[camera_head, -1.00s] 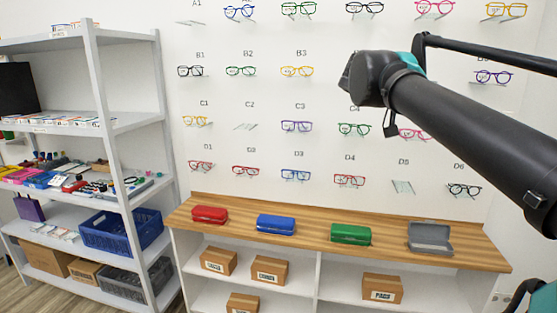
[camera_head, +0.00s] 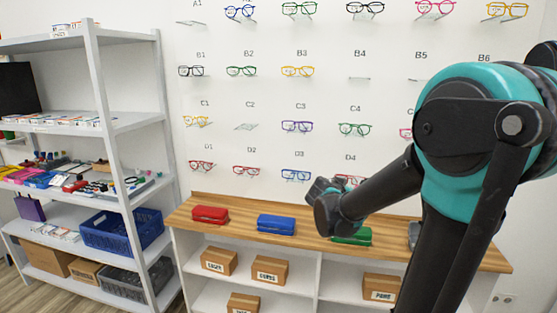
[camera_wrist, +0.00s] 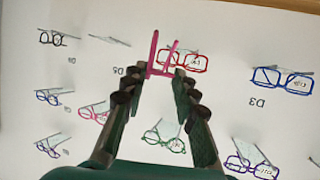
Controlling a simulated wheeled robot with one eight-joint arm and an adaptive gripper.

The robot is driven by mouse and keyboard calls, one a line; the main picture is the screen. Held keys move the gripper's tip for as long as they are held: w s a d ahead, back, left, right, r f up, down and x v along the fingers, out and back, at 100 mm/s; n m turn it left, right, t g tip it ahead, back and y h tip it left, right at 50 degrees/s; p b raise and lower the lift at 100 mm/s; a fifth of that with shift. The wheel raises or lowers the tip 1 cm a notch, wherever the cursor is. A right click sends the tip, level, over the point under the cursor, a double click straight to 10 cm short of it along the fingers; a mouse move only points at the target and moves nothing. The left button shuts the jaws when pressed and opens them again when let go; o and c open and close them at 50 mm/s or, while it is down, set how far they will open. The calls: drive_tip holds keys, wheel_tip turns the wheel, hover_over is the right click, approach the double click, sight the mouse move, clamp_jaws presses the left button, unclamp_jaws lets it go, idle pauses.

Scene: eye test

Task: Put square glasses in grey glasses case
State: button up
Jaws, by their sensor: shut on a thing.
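My gripper (camera_wrist: 160,73) is shut on a pair of pink glasses (camera_wrist: 153,56), held between the fingertips in the wrist view. They show nearly edge-on, so I cannot tell whether the lenses are square. In the head view my wrist hangs in front of the wall and shelf, near label D4, and hides the fingers and held glasses. The grey glasses case (camera_head: 413,236) stands at the right of the wooden shelf top; my arm covers most of it, and only its left edge shows.
Red (camera_head: 210,214), blue (camera_head: 276,224) and green (camera_head: 352,236) cases stand on the wooden top (camera_head: 315,238). Red glasses (camera_wrist: 184,61) hang on the wall behind the held pair. Other wall glasses surround them. Holders B4 (camera_head: 360,78) and B5 look empty. A shelving rack stands left.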

drive_tip(key=w+a+f+n+t+y, duration=0.1)
drive_tip(key=w+a+f+n+y, duration=0.2)
drive_tip(key=f, duration=0.7)
drive_tip(key=w+a, duration=0.2)
drive_tip(key=w, duration=0.2)
drive_tip(key=shift+w+a+f+t+y, duration=0.15)
drive_tip(key=shift+w+f+t+y, duration=0.15)
drive_tip(key=shift+w+f, duration=0.1)
drive_tip(key=shift+s, duration=0.1)
